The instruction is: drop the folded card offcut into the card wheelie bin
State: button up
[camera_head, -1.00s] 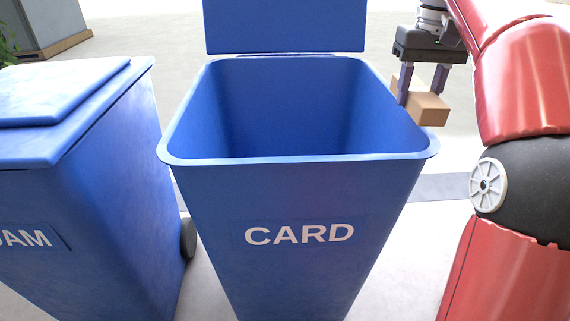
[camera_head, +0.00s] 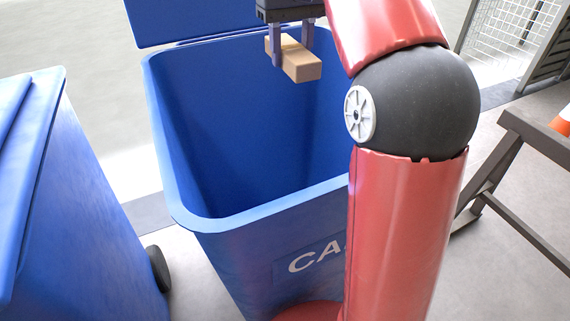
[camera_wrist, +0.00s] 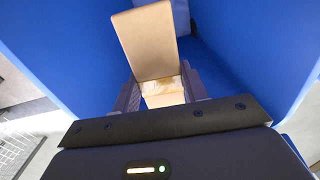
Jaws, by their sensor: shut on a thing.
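The card wheelie bin (camera_head: 245,215) is blue, with its lid (camera_head: 190,18) swung open at the back and part of its "CARD" label showing. My gripper (camera_head: 291,58) is over the bin's open mouth, toward the back right. It is shut on the folded card offcut (camera_head: 302,64), a small tan block, which sticks out past the fingers. In the wrist view the offcut (camera_wrist: 146,45) sits between the fingers, with blue bin walls (camera_wrist: 240,50) on both sides. My red arm hides the bin's right side.
Another blue bin (camera_head: 75,210) with a shut lid stands at the left. A dark metal trestle (camera_head: 505,165), an orange cone (camera_head: 563,122) and a white mesh cage (camera_head: 505,35) are at the right.

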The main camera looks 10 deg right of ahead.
jog(key=shift+f+b, duration=0.35)
jog(key=shift+f, duration=1.2)
jog(key=o, duration=1)
jog(key=shift+o, duration=0.2)
notch_tip(320, 180, up, 7)
jog(key=shift+f+p, duration=0.2)
jog(key=shift+p, duration=0.15)
jog(key=shift+r, duration=0.45)
jog(key=shift+s, duration=0.1)
